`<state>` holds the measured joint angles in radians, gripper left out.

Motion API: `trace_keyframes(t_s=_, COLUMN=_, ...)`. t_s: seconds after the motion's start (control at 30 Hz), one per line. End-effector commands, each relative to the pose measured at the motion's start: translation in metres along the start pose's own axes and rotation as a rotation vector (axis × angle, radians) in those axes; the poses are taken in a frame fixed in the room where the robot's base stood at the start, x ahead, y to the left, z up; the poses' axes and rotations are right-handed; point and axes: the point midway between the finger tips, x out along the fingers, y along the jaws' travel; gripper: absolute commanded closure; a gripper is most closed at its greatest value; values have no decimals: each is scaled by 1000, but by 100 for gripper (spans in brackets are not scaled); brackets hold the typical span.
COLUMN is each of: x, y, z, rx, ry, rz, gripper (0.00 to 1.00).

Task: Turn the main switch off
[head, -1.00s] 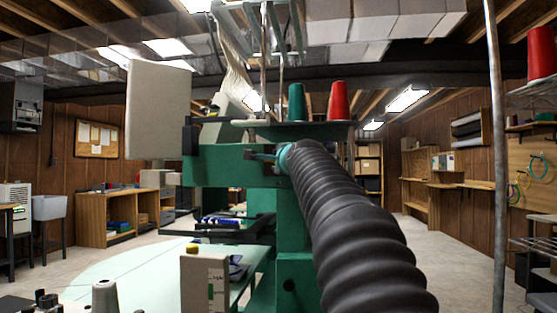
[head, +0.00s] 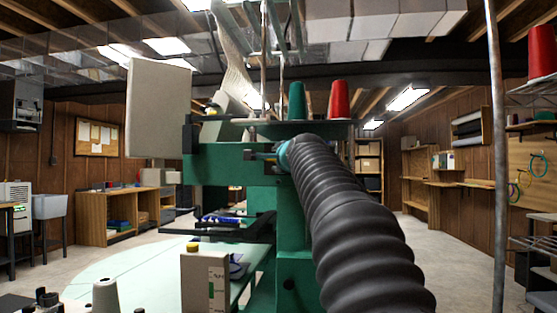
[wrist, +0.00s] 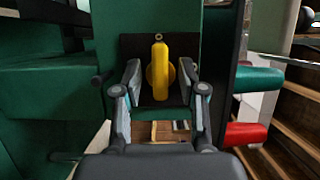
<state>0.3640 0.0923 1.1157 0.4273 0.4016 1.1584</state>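The main switch shows in the wrist view as a yellow handle (wrist: 160,72) on a dark plate (wrist: 127,46) on the green machine (wrist: 145,18). The handle's long side runs up and down in that view, with a round yellow part behind it. My gripper (wrist: 160,70) is open, with one finger on each side of the handle and a visible gap on both sides. In the head view, my gripper (head: 262,154) is small and dark against the machine, and the switch cannot be made out there.
Green (head: 297,101) and red (head: 339,99) thread cones stand on the machine's top. A large pale panel (head: 158,108) is at its left. A white box (head: 205,280) and a pale cone (head: 105,295) are in front. A metal pole (head: 495,150) stands at right, with open floor behind.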

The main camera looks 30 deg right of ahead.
Motion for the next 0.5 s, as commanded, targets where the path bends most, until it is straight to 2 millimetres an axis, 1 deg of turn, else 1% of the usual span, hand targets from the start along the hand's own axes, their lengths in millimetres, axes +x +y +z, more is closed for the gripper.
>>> trace_keyframes(t_s=0.17, x=-3, y=0, z=0, rx=0, ry=0, rz=-1, gripper=59)
trace_keyframes(t_s=0.27, x=-12, y=-2, z=0, rx=0, ry=1, rz=-2, gripper=59)
trace_keyframes(t_s=0.37, x=-25, y=-2, z=0, rx=1, ry=1, rz=-2, gripper=59)
trace_keyframes(t_s=0.5, x=-50, y=-2, z=0, rx=1, ry=1, rz=-2, gripper=59)
